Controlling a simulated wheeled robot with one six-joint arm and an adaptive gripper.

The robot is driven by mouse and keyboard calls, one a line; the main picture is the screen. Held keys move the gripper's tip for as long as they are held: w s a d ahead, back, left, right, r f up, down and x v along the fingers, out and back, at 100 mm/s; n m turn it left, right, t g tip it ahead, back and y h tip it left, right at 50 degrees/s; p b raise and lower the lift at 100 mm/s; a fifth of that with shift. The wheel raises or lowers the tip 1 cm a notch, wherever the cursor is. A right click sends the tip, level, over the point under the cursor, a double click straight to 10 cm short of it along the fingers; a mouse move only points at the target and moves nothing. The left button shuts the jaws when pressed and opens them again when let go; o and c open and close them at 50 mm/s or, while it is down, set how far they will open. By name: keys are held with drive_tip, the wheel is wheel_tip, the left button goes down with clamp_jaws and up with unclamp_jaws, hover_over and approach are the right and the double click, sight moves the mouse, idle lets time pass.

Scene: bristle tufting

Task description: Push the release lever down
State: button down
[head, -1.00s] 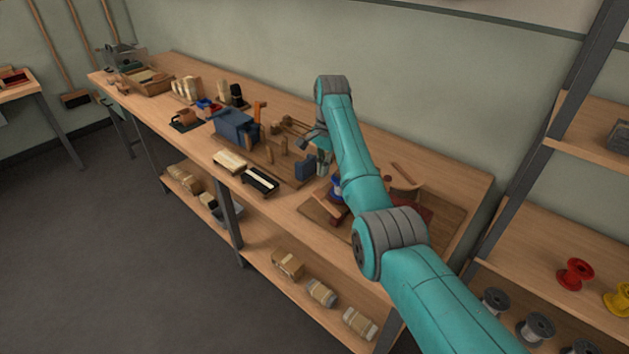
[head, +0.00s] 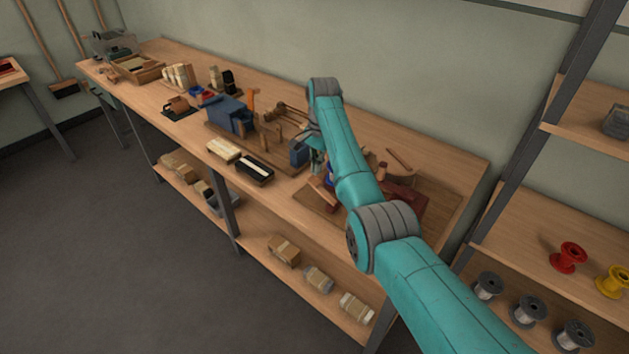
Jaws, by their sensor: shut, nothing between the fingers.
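An upright orange piece, which looks like the release lever (head: 251,99), stands at the back of the blue machine (head: 229,114) on the workbench. I cannot be sure that it is the lever of the task. My gripper (head: 317,162) hangs low over the bench, to the right of the blue machine and beside a smaller blue block (head: 298,152). My own arm hides most of it. It is shut and empty, apart from the orange piece.
Two brush blocks, one pale (head: 224,149) and one dark (head: 254,169), lie near the bench's front edge. A wooden board (head: 430,222) with red and wooden parts lies to the right, partly behind my arm. Spools (head: 568,257) stand on the right shelf.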

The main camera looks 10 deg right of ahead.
sight(316, 179)
drive_tip(key=shift+a+f, duration=0.1)
drive_tip(key=shift+f, duration=0.95)
drive_tip(key=shift+f, duration=1.65)
drive_tip(key=shift+w+d+r, duration=0.3)
drive_tip(key=shift+w+d, duration=0.1)
drive_tip(key=shift+d, duration=0.25)
drive_tip(key=shift+w+d+r, duration=0.25)
drive_tip(key=shift+w+d, duration=0.15)
drive_tip(key=shift+d, duration=0.2)
wheel_tip(316, 179, up, 12)
drive_tip(key=d, duration=0.1)
drive_tip(key=shift+w, duration=0.35)
drive_tip(key=shift+s+f, duration=0.1)
